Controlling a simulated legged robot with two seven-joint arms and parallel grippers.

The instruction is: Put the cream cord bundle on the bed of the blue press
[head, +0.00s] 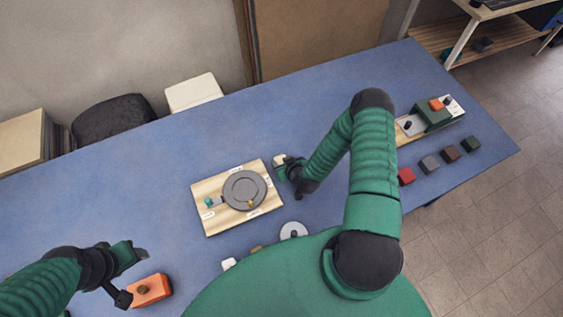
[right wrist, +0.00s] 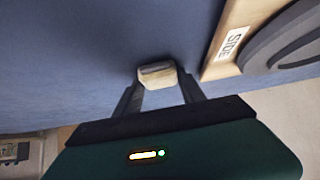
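The cream cord bundle (right wrist: 157,75) sits between the fingertips of my right gripper (right wrist: 160,80) in the right wrist view, filling the gap. In the head view the cream bundle (head: 279,160) shows at the tip of my right gripper (head: 283,167), just right of a wooden board. Whether it touches the table is unclear. My left gripper (head: 131,274) has its fingers spread beside an orange block with a dark knob (head: 150,290), holding nothing. I cannot make out a blue press; a green device with an orange top (head: 432,117) stands on a wooden base at the right.
The wooden board (head: 213,222) carries a grey round disc (head: 245,189) and labels. Red (head: 406,176), grey (head: 430,164), brown and green blocks stand in a row at right. A grey disc (head: 293,231) lies near my body. The blue table (head: 300,100) is clear at the back.

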